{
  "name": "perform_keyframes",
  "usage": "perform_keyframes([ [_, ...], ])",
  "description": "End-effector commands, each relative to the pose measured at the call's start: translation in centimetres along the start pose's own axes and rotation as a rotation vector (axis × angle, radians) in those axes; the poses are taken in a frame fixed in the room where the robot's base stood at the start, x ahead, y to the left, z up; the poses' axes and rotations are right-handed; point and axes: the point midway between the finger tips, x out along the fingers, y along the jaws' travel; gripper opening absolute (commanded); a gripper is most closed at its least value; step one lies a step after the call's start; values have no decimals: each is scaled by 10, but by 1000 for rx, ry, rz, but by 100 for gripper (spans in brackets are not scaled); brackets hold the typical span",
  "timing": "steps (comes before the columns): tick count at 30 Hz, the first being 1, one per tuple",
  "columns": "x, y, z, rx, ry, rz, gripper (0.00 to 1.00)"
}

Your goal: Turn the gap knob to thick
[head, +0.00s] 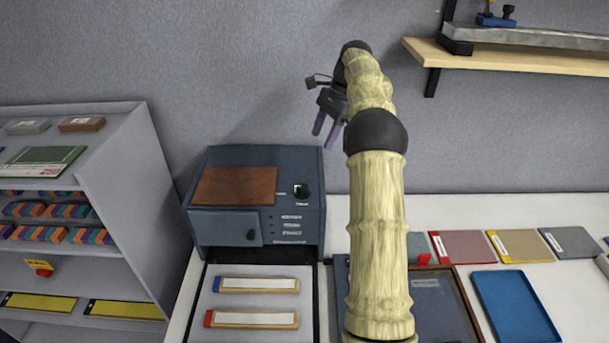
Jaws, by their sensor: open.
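A dark blue-grey machine (262,222) stands at the back of the white table. A black round knob (301,190) with a light mark sits on the right of its upper face. Small labels are beside and below the knob, too small to read, so I cannot tell its setting. My gripper (325,128) is above and slightly right of the knob, apart from it. Its two purple fingers point down, open and empty.
A grey shelf unit (128,190) stands at the left. A tray with two labelled bars (255,285) lies before the machine. A blue tray (515,307) and several coloured swatches lie at the right. A wooden shelf (510,58) hangs above.

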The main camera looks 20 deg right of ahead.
Motion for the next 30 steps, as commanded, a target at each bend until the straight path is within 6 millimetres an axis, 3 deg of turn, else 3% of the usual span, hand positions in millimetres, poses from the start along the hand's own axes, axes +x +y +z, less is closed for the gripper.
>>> perform_keyframes([
  [4, -12, 0, -6, 46, -17, 4, 55],
  [17, -9, 1, -6, 49, -18, 5, 55],
  [30, 36, 0, -2, 45, -19, 8, 55],
])
